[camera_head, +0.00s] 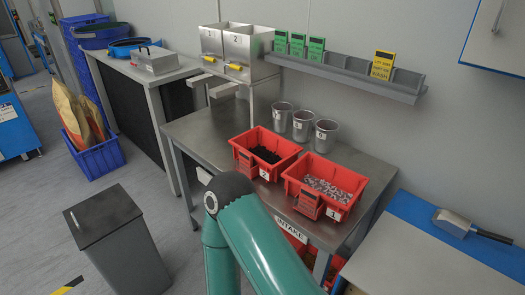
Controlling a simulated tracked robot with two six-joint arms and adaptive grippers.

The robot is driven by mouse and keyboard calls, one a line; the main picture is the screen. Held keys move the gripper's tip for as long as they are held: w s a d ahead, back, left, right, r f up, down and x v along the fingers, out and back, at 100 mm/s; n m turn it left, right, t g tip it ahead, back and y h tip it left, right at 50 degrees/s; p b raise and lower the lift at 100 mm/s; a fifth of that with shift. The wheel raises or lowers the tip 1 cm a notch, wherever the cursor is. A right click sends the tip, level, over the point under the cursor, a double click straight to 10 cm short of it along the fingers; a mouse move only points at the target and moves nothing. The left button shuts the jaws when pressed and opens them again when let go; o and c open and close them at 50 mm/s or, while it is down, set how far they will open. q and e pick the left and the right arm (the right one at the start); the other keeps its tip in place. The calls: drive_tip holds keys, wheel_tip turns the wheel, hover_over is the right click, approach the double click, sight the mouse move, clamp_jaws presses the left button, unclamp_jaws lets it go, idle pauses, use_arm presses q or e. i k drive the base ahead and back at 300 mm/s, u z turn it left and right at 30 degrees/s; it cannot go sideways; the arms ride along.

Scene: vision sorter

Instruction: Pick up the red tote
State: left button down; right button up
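Two red totes stand side by side on the metal table. The left red tote (286,165) holds small black pieces. The right red tote (353,200) holds small grey-white pieces. Each has a red tag and a white label on its front. More red, perhaps another tote, shows partly under the table (294,239), behind my teal arm. That arm rises from the bottom middle in front of the table; its bent joint is left of the totes' front. Neither gripper can be seen, and nothing visible touches the two totes.
Three metal cups (301,124) stand behind the totes. A grey shelf (345,75) with green and yellow cards is on the wall. A grey bin (118,245) stands on the floor at left. The table's left part is clear.

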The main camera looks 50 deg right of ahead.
sight(272, 154)
drive_tip(key=z, duration=0.05)
drive_tip(key=k, duration=0.75)
drive_tip(key=z, duration=0.45)
drive_tip(key=i, duration=0.5)
drive_tip(key=z, duration=0.25)
